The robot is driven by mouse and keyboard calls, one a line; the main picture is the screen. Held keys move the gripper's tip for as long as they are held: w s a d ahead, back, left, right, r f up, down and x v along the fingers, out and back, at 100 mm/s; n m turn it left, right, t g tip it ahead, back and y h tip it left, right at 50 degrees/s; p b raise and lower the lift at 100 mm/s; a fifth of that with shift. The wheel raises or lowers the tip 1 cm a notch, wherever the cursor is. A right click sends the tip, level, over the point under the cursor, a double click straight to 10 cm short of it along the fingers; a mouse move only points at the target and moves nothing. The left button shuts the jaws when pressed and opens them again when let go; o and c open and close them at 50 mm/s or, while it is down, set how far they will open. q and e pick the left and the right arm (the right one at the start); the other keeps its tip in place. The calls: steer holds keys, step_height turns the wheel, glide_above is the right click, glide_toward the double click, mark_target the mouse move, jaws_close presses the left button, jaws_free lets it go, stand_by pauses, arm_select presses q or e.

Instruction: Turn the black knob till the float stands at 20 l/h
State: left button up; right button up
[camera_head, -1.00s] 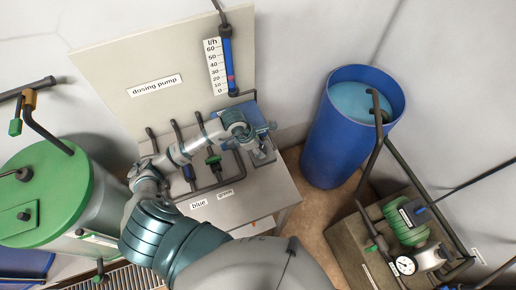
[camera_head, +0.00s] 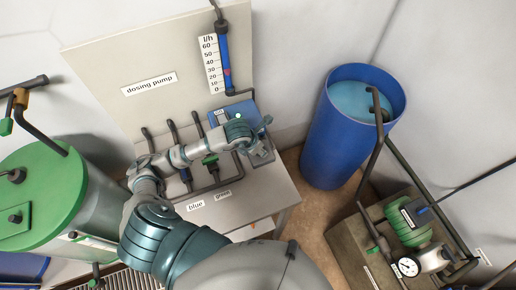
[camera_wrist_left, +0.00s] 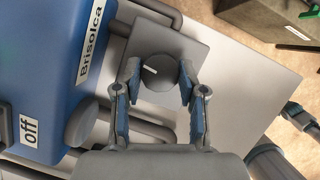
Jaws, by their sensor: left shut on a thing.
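The black knob (camera_wrist_left: 156,80) with a white pointer line sits on a grey square plate in the left wrist view. My left gripper (camera_wrist_left: 160,75) is shut on it, one finger on each side. In the head view my left gripper (camera_head: 259,147) is over the table's far right side, and the knob is too small to make out there. The flow meter (camera_head: 222,50) is a blue upright tube beside a white l/h scale (camera_head: 211,65) running from 0 to 60. Its small red float (camera_head: 228,71) stands around the 20 to 30 marks; I cannot read it exactly.
The blue dosing pump (camera_wrist_left: 50,70) with an "off" label stands left of the knob in the wrist view. Black pipes with valves (camera_head: 210,160) cross the table (camera_head: 240,208). A blue barrel (camera_head: 345,140) stands to the right, a green-lidded tank (camera_head: 45,190) to the left.

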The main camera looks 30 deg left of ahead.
arm_select(q)
steer(key=shift+w+r, duration=0.2)
steer(key=shift+r, duration=0.05)
steer(key=o, duration=0.9)
steer(key=shift+c, duration=0.2)
steer(key=shift+o, duration=1.4)
steer(key=shift+f, duration=0.2)
steer(key=v, duration=1.2)
steer(key=shift+f, duration=0.1)
